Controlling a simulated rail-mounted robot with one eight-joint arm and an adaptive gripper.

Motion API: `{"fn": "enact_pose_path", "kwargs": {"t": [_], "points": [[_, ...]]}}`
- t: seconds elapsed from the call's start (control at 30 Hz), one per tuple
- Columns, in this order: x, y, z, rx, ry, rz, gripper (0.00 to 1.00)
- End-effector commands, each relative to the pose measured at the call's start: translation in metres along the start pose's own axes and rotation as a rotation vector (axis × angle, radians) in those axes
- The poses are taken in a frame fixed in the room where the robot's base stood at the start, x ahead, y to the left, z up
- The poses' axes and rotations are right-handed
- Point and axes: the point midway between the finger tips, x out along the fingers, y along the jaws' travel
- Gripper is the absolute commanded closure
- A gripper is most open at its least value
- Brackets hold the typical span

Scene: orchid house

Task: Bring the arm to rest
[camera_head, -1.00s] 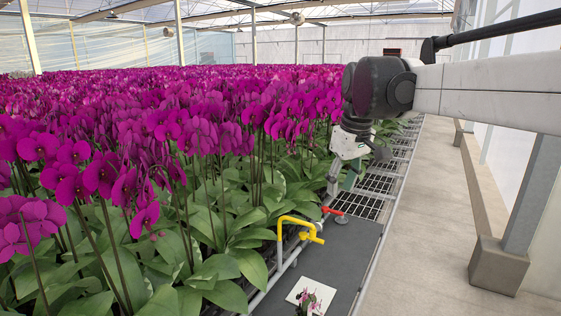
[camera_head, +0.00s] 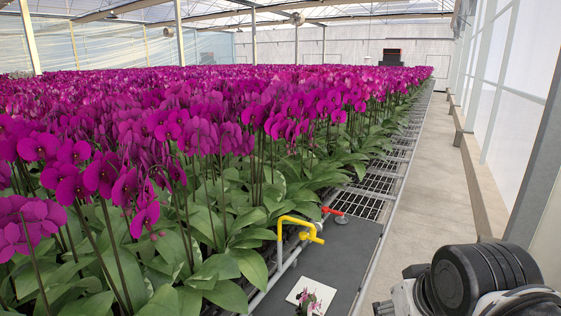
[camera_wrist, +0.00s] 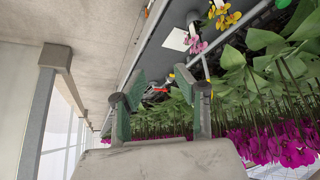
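My gripper (camera_wrist: 163,90) shows in the wrist view with its two green-padded fingers spread apart. It is open, and nothing is seen between the fingertips. In the head view the fingers are out of sight. Only a dark, rounded part of my arm (camera_head: 478,280) shows there, at the lower right over the walkway.
Dense magenta orchids (camera_head: 200,120) fill the bench on the left. A dark mat (camera_head: 335,262) bears a white card (camera_head: 311,294) with small pink flowers. A yellow pipe handle (camera_head: 300,228) and a red-handled tool (camera_head: 333,211) are nearby. The walkway (camera_head: 405,200) is clear beyond my arm.

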Motion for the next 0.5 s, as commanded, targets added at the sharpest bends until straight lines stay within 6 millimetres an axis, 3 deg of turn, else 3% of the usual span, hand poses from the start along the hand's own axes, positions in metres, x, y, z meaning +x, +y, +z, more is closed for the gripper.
{"fn": "enact_pose_path", "kwargs": {"t": [0.17,0.5], "points": [[0.006,0.002,0.024,0.037,0.03,0.008,0.7],[0.007,0.002,0.026,0.043,0.035,0.009,0.7]]}}
